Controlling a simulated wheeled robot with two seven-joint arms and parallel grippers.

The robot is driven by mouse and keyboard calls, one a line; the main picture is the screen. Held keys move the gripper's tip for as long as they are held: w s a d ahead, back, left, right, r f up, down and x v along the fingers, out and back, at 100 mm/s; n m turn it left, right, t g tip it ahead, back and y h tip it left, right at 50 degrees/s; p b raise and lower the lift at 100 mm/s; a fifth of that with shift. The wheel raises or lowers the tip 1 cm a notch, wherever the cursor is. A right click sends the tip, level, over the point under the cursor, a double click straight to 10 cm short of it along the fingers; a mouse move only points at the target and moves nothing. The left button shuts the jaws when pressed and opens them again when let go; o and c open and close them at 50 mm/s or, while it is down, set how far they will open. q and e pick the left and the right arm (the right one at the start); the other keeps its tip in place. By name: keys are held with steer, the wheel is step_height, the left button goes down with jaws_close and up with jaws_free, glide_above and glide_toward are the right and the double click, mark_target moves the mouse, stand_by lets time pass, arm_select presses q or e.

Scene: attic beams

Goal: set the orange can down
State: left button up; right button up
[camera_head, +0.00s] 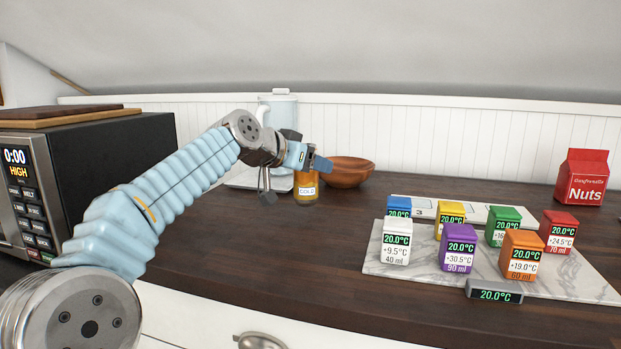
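The orange can (306,190) stands upright on the dark wooden counter, left of the brown bowl, with a pale label on its front. My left gripper (294,180) reaches in from the left at the can. Its fingers are spread wider than the can: one dark fingertip hangs to the left of the can, the other is by its upper right. The gripper looks open, and it hides the can's top. Whether a finger touches the can, I cannot tell. My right gripper is not in view.
A brown bowl (347,171) and a pale blue appliance (281,108) stand close to the can. A marble board (434,264) with several coloured labelled blocks lies to the right. A red Nuts carton (582,178) stands far right, a black microwave (105,160) left. Front middle counter is clear.

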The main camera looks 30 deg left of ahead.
mark_target(311, 178)
arm_select(q)
step_height(311, 178, down, 3)
steer(key=shift+w+f, duration=0.1)
steer(key=shift+f, duration=0.05)
steer(key=shift+f, duration=0.1)
steer(key=shift+f, duration=0.15)
steer(key=o, duration=1.3)
steer(key=shift+c, duration=0.2)
